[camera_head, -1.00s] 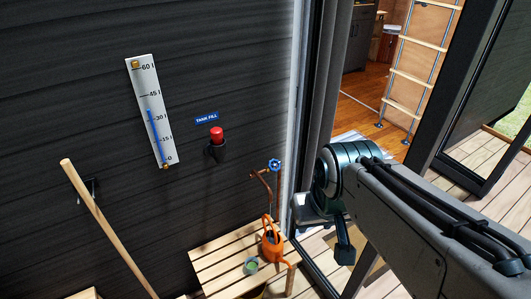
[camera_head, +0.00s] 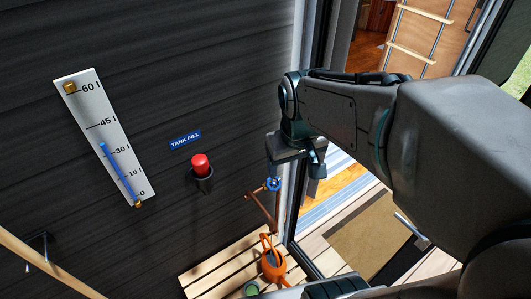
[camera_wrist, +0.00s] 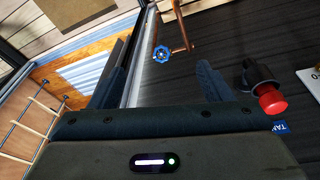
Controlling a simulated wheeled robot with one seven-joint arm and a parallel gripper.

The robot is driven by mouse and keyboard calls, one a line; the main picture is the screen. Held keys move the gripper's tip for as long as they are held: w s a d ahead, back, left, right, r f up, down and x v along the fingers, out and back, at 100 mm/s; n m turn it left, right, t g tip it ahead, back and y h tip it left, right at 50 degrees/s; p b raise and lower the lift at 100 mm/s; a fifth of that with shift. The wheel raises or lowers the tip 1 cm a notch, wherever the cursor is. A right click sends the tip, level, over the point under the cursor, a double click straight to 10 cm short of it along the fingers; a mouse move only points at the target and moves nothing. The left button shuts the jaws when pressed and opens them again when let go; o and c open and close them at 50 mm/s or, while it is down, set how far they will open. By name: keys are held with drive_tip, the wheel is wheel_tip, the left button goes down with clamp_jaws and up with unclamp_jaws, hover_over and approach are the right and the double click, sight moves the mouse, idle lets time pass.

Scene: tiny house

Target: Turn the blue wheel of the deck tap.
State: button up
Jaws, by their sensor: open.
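The blue wheel (camera_head: 273,184) sits at the top of the copper deck tap (camera_head: 262,207), low on the dark wall beside the door frame. In the wrist view the blue wheel (camera_wrist: 161,54) lies ahead, between the lines of the two fingers and apart from them. The copper pipe (camera_wrist: 180,30) shows beside it. My gripper (camera_wrist: 160,75) is open and empty, with one finger on each side of the picture. In the head view my gripper (camera_head: 312,165) hangs just above and right of the wheel, its fingers partly hidden by the wrist.
A slatted bench (camera_head: 225,262) below the tap bears an orange watering can (camera_head: 273,262) and a green cup (camera_head: 251,289). A red button (camera_head: 200,166) and a tank gauge (camera_head: 105,140) are on the wall. A wooden pole (camera_head: 40,262) leans at left. The doorway is at right.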

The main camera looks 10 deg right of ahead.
drive_tip(key=w+f+n+g, duration=0.15)
drive_tip(key=w+f, duration=0.25)
drive_tip(key=w, duration=0.4)
drive_tip(key=n+g, duration=0.1)
drive_tip(key=n, duration=0.1)
hover_over(274, 183)
wheel_tip(274, 183, down, 7)
wheel_tip(274, 183, down, 14)
drive_tip(key=shift+f+p, duration=0.1)
drive_tip(key=shift+p, duration=0.45)
drive_tip(key=c, duration=1)
drive_tip(key=shift+m, duration=0.25)
